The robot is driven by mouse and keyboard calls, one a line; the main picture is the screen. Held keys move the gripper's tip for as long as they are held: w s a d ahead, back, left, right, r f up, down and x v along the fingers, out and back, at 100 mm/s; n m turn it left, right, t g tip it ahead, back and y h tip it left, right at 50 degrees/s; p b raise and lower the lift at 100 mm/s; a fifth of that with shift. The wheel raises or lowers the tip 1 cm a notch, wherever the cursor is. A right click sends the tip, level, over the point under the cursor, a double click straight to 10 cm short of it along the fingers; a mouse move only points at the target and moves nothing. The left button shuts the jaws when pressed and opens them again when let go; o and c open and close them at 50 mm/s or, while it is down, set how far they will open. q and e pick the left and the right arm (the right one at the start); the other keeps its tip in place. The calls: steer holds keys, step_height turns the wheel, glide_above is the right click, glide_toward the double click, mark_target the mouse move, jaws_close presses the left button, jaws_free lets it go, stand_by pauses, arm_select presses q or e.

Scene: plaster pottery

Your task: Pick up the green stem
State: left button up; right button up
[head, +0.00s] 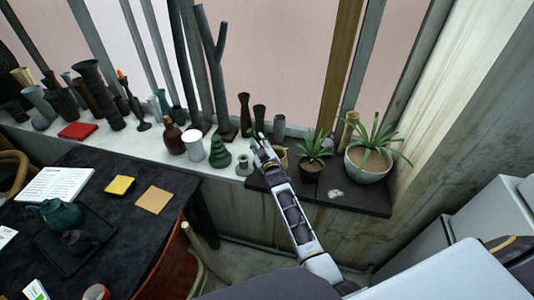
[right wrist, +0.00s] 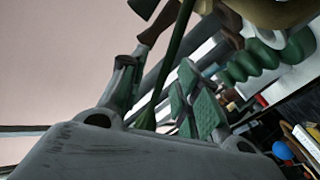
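The green stem (right wrist: 175,45) shows in the right wrist view as a thin dark green rod. It runs at a slant down between the two fingers of my right gripper (right wrist: 160,95). The fingers stand apart, with gaps beside the stem, and their inner pads are green. In the head view my right gripper (head: 260,143) is over the window ledge, beside a small tan pot (head: 282,158). The stem is too small to make out clearly there. My left gripper does not show.
Close to my right gripper stand a green stacked vase (head: 219,155), a white cylinder (head: 193,146) and a small grey-green vase (head: 244,166). Potted plants (head: 312,165) stand to its right. A dark table (head: 150,225) with a teapot (head: 55,213) is at the left.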

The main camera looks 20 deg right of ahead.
stand_by(0.4)
jaws_close()
stand_by(0.4)
step_height(320, 180, up, 18)
steer(key=b, duration=0.1)
stand_by(0.6)
stand_by(0.5)
